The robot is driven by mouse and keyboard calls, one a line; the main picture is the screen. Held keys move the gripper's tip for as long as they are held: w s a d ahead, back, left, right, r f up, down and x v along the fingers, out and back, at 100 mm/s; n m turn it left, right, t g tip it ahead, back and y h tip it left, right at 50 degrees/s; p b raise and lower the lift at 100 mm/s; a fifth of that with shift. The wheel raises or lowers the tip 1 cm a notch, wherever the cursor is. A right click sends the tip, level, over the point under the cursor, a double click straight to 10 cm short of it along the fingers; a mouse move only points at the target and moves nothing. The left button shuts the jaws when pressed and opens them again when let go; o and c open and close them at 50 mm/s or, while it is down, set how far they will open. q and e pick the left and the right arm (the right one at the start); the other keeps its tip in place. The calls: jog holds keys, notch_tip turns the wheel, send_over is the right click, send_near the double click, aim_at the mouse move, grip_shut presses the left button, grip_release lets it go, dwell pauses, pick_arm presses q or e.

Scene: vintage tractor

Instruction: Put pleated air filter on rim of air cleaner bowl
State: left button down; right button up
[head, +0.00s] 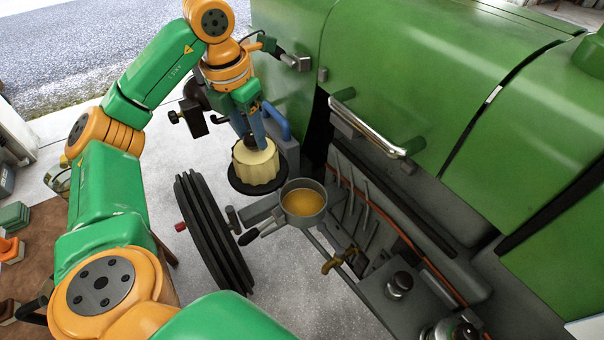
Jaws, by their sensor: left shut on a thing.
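The pleated air filter (258,168) is a cream ribbed cylinder with a wide black disc at its lower end. My left gripper (250,141) points down and is shut on the top of the filter, holding it roughly upright. The air cleaner bowl (304,222) is a round grey metal cup with amber liquid inside and its rim facing up. The filter appears to the upper left of the bowl in the picture, apart from the rim. The exact height gap cannot be told. My right gripper is out of view.
The green tractor hood (420,70) with a chrome handle (368,127) stands to the right. A brass tap (338,261) and engine parts lie below right. Pale floor shows around the tyre.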

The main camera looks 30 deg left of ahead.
pick_arm(q)
send_over(286, 166)
notch_tip(286, 166, down, 4)
jog(key=shift+r+b, duration=0.1)
jog(key=shift+b, duration=0.2)
notch_tip(286, 166, down, 7)
jog(key=w+d+p, duration=0.2)
jog(key=shift+w+d+f+p, duration=0.2)
jog(key=shift+w+d+p, duration=0.05)
jog(key=shift+w+p, duration=0.1)
jog(key=shift+c, duration=1.9)
grip_release()
notch_tip(286, 166, up, 12)
jog(key=s, duration=0.2)
jog(key=shift+p, duration=0.3)
